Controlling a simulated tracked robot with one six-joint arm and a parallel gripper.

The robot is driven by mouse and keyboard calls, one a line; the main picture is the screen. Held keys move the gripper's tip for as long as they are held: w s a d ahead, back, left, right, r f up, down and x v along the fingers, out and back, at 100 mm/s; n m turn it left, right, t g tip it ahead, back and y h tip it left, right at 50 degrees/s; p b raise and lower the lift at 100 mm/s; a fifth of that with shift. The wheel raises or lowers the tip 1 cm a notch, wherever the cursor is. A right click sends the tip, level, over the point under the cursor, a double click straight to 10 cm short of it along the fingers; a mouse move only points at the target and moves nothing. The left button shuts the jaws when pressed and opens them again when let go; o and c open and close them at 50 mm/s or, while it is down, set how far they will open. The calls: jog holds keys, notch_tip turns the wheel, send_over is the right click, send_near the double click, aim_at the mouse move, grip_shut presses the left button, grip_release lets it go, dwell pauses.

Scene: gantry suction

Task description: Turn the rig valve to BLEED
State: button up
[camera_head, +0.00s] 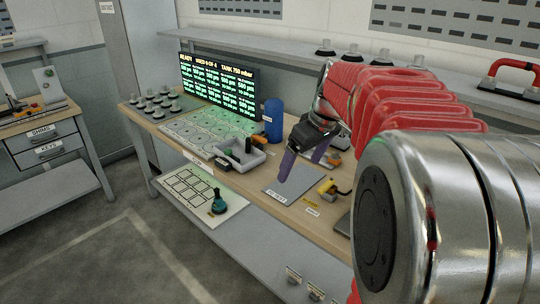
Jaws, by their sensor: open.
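My gripper (302,167) has two purple fingers spread apart with nothing between them. It hangs above the right part of the wooden bench (297,209), over a grey mat (290,184) with a label on its front edge. A small yellow and black device (327,187) sits on the bench to the right of the gripper, apart from it. I cannot tell which part is the rig valve, and no BLEED mark is readable. My red and silver arm hides the right end of the bench.
A lit screen (221,86) stands at the back of the bench, beside a blue cylinder (273,120). A grey tray (243,157) holds dark parts. A white board (190,192) with a teal-based object (218,202) lies lower in front. Open floor is at lower left.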

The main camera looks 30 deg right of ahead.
jog(key=w+d+f, duration=0.2)
jog(key=d, duration=0.7)
jog(key=n+y, duration=0.1)
jog(key=n, duration=0.1)
send_near(327, 183)
jog(key=s+a+v, duration=0.1)
jog(key=v, duration=0.5)
jog(key=shift+w+d+f, duration=0.25)
jog(key=shift+w+d, duration=0.05)
jog(key=shift+d, duration=0.15)
jog(key=x, duration=1.3)
jog(key=shift+w+f, duration=0.25)
jog(key=shift+f, duration=0.1)
jog(key=shift+c, duration=0.5)
